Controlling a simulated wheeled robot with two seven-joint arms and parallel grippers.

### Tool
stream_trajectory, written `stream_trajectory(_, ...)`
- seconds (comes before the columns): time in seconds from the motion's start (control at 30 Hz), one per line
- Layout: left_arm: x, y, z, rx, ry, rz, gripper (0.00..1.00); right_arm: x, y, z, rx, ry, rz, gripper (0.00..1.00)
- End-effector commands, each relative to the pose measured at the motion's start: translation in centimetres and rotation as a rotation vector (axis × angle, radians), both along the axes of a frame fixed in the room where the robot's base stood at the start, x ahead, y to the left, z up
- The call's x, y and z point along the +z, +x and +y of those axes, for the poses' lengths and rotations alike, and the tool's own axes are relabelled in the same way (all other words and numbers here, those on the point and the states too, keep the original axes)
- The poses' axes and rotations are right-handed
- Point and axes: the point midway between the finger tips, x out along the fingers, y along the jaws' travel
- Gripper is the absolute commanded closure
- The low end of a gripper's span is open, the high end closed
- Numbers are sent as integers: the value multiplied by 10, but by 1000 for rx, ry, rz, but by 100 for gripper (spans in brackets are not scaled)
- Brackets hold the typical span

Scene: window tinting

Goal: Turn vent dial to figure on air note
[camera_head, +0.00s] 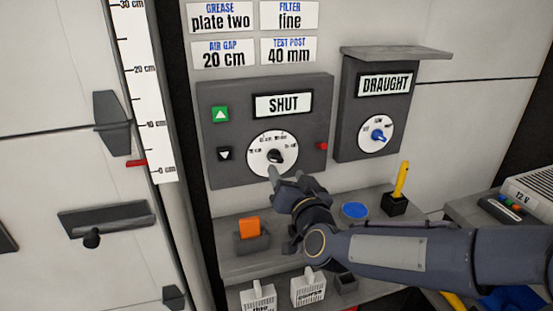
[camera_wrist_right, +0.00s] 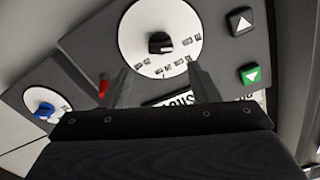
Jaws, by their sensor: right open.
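A round white dial (camera_head: 258,161) with a black knob (camera_head: 275,156) is on the grey wall panel (camera_head: 230,175), below a sign reading SHUT (camera_head: 283,104). Its small marks are hard to read. The air note (camera_head: 223,53) above reads "AIR GAP 20 cm". My right gripper (camera_head: 286,176) is open and empty, just below the knob and apart from it. In the right wrist view, turned upside down, the open fingers (camera_wrist_right: 160,88) point at the dial (camera_wrist_right: 135,40) and its black knob (camera_wrist_right: 160,43). My left gripper is not in view.
The panel has a green up button (camera_head: 220,114), a black down button (camera_head: 224,154) and a red part (camera_head: 322,146). To the right is a DRAUGHT box (camera_head: 350,130) with a blue knob (camera_head: 378,135). Below, a shelf holds an orange block (camera_head: 249,227) and a yellow tool (camera_head: 402,180).

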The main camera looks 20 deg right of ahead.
Motion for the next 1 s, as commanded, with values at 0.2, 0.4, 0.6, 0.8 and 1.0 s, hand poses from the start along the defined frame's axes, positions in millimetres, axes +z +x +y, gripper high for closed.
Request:
stream_trajectory(0.2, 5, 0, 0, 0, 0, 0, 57, 1, 32, 0, -1, 1, 2, 45)
stream_trajectory(0.4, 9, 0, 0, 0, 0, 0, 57, 1, 61, 2, -1, 1, 1, 45)
stream_trajectory(0.6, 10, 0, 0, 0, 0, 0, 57, 0, 73, 2, -1, 1, 1, 45)
stream_trajectory(0.8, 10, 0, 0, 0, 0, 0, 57, 0, 74, 2, 0, 1, 1, 45)
stream_trajectory(1.0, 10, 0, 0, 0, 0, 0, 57, 0, 74, 2, 0, 1, 1, 66)
